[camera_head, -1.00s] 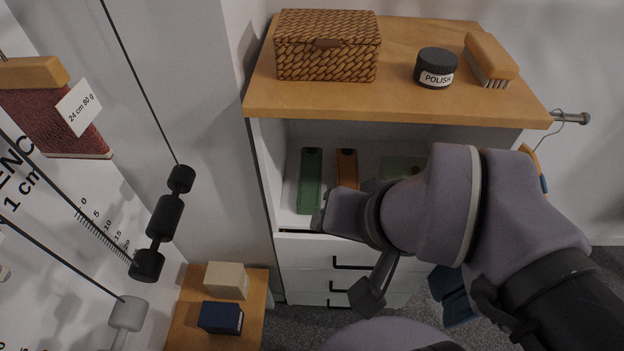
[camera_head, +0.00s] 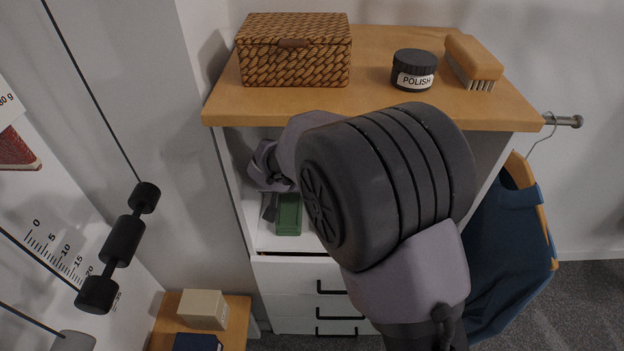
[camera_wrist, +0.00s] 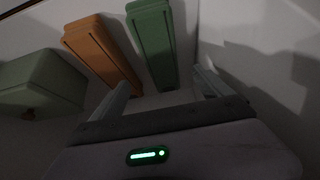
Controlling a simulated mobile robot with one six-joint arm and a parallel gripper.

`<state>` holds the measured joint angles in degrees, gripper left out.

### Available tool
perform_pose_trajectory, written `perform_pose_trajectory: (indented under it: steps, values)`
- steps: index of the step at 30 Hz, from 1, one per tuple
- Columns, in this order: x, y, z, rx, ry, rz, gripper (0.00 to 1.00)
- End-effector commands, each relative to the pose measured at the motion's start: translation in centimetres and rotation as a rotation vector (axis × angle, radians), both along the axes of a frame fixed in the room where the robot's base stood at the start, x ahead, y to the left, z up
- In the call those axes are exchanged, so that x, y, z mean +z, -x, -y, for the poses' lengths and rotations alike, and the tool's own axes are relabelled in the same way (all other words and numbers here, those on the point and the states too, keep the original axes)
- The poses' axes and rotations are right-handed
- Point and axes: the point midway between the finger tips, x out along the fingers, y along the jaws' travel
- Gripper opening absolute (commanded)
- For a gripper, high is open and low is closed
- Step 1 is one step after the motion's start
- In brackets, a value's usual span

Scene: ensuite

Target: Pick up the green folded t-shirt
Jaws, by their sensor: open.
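The green folded t-shirt (camera_head: 289,214) looks like a narrow green slab in the white cabinet's open compartment. In the wrist view the green folded t-shirt (camera_wrist: 151,42) is at top centre, in full length. My gripper (camera_wrist: 164,80) is open and empty. In the picture its two fingers lie on either side of the shirt's near end; I cannot tell how much space is between them in depth. In the head view my gripper (camera_head: 268,200) is inside the compartment, at the left, beside the shirt. My arm hides the compartment's right part.
An orange folded item (camera_wrist: 100,50) lies close beside the green one, and a pale green box (camera_wrist: 42,84) beyond it. The wooden cabinet top (camera_head: 380,45) overhangs the compartment, carrying a wicker box (camera_head: 295,55), polish jar (camera_head: 414,70) and brush (camera_head: 472,60). Blue clothing (camera_head: 510,250) hangs right.

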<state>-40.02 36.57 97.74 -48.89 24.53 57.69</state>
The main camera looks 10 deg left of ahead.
Motion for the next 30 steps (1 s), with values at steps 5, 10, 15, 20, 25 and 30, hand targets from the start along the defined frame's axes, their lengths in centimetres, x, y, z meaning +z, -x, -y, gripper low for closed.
perform_pose_trajectory:
  steps: [5, 10, 15, 20, 25, 30]
  values:
    - [-3.5, -1.5, -1.0, 0.009, 0.000, -0.001, 0.89]
    - [-6.0, -3.2, -1.4, 0.009, 0.000, 0.000, 0.89]
    - [-8.5, -4.8, -1.7, 0.008, 0.001, -0.001, 0.89]
    - [-10.4, -6.3, -2.1, 0.007, 0.000, 0.000, 0.89]
    - [-10.5, -6.4, -2.1, 0.009, -0.001, 0.001, 0.89]
    - [-10.5, -6.4, -2.1, 0.009, 0.000, 0.000, 0.69]
